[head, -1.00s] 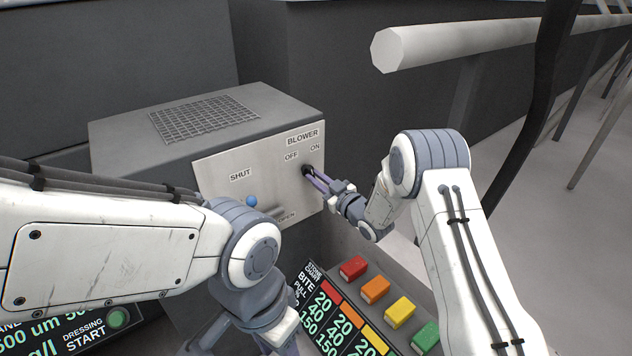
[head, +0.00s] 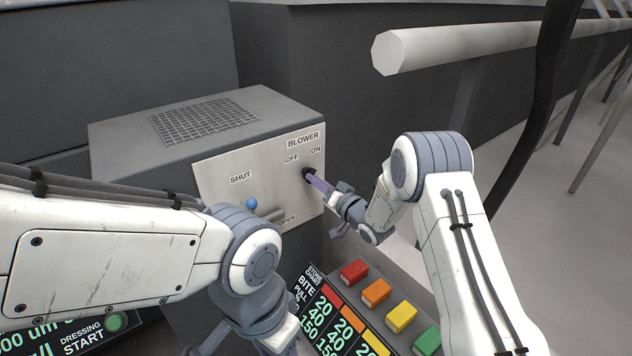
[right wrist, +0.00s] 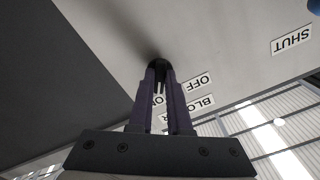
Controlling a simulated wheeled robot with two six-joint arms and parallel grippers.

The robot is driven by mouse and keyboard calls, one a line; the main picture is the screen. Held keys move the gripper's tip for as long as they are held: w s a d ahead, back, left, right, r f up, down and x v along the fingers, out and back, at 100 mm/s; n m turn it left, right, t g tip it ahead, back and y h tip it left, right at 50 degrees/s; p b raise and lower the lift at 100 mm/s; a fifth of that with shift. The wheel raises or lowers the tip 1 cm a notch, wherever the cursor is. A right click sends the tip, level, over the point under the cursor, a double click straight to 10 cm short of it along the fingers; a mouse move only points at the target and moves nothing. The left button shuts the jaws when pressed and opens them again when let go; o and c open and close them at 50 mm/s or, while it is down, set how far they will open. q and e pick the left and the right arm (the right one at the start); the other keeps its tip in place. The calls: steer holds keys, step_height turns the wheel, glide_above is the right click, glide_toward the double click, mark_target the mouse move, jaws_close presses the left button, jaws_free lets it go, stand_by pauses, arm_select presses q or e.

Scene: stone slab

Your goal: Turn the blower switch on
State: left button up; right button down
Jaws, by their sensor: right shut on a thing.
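The blower switch is a small dark knob (head: 307,173) on the pale front plate (head: 225,185) of a grey box, below the labels BLOWER, OFF and ON. My right gripper (head: 314,180) reaches it from the right, its purple fingers shut on the knob. In the right wrist view the fingertips (right wrist: 158,75) close around the dark knob (right wrist: 157,65), against the plate. The fingers hide most of the knob, so I cannot tell which label it points to. My left arm crosses in front of the box's lower left; its gripper is not clearly visible.
A blue-tipped lever (head: 251,203) sits on the same plate between SHUT and OPEN, close to my left arm. Red (head: 354,271), orange, yellow and green buttons stand below on a console. A pale rail (head: 440,45) runs at upper right.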

steer(key=shift+s+a+f+m, duration=0.1)
steer(key=shift+f+m, duration=0.05)
steer(key=shift+m, duration=0.45)
steer(key=c, duration=0.9)
jaws_free()
steer(key=shift+o, duration=0.2)
steer(key=v, duration=1)
steer(key=shift+s+d+b, duration=0.2)
steer(key=shift+b, duration=0.25)
steer(key=s+a+r+n+g+h+p, duration=0.45)
steer(key=s+r+g+h, duration=0.2)
steer(key=s, duration=0.25)
steer(key=s+r+n+g+h+p, duration=0.1)
steer(key=s+r+g, duration=0.1)
steer(key=s, duration=0.8)
steer(key=s+d+r+n+g+h+p, duration=0.1)
steer(key=s+r+g+p, duration=0.1)
steer(key=s, duration=0.8)
steer(key=s+d+r+n+g+h+p, duration=0.1)
steer(key=s+g, duration=0.3)
steer(key=s, duration=0.6)
steer(key=shift+s+r+n+p, duration=0.15)
steer(key=shift+r+n+p, duration=0.3)
steer(key=shift+r, duration=0.25)
